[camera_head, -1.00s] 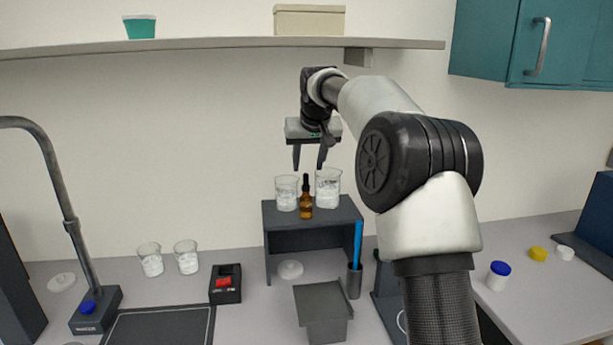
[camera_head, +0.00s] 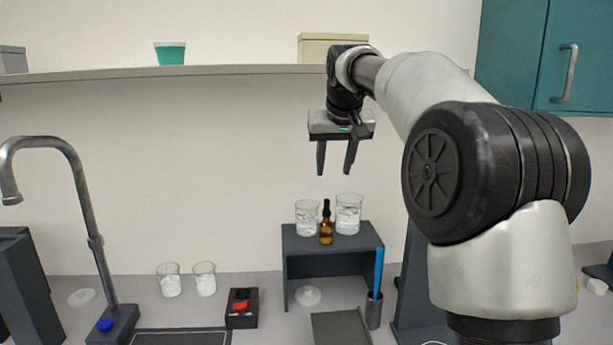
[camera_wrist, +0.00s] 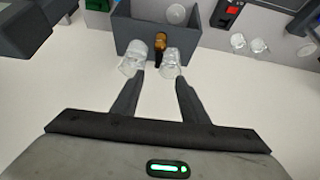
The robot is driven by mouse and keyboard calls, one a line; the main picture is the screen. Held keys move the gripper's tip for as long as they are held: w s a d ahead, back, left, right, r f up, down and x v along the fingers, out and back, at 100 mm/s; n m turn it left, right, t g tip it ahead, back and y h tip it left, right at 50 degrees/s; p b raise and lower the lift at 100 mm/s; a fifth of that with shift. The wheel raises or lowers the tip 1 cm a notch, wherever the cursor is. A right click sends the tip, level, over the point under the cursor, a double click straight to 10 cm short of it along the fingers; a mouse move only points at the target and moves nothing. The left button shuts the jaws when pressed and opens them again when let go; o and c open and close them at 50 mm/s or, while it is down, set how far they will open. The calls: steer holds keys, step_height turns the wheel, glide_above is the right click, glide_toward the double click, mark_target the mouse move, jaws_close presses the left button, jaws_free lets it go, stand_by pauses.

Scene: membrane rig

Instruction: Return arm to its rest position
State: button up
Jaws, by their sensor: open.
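My gripper (camera_head: 336,172) is open and empty in the head view, its two dark fingers pointing down. It hangs in the air above the small dark shelf stand (camera_head: 305,268). Two glass beakers with white contents, a left one (camera_head: 307,220) and a right one (camera_head: 348,216), stand on the stand. An amber dropper bottle (camera_head: 326,228) stands between them. A gap separates my fingertips from the glassware in the head view. In the wrist view my gripper (camera_wrist: 160,78) shows its fingers spread, with the beakers and bottle beyond them.
A long wall shelf (camera_head: 220,73) runs behind my arm, with a beige box (camera_head: 318,48) on it. Teal cabinets (camera_head: 545,60) are at upper right. A pen cup (camera_head: 373,312), a red-button box (camera_head: 241,308) and two more beakers (camera_head: 187,281) stand on the bench. A curved tap (camera_head: 80,190) rises at left.

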steer(key=s+f, duration=0.3)
steer(key=s, duration=1.2)
steer(key=s+f, duration=0.3)
steer(key=s, duration=1.1)
steer(key=s+f, duration=0.8)
steer(key=s, duration=0.2)
steer(key=shift+d+g+p, duration=0.25)
steer(key=shift+g+p, duration=0.15)
steer(key=shift+s, duration=0.1)
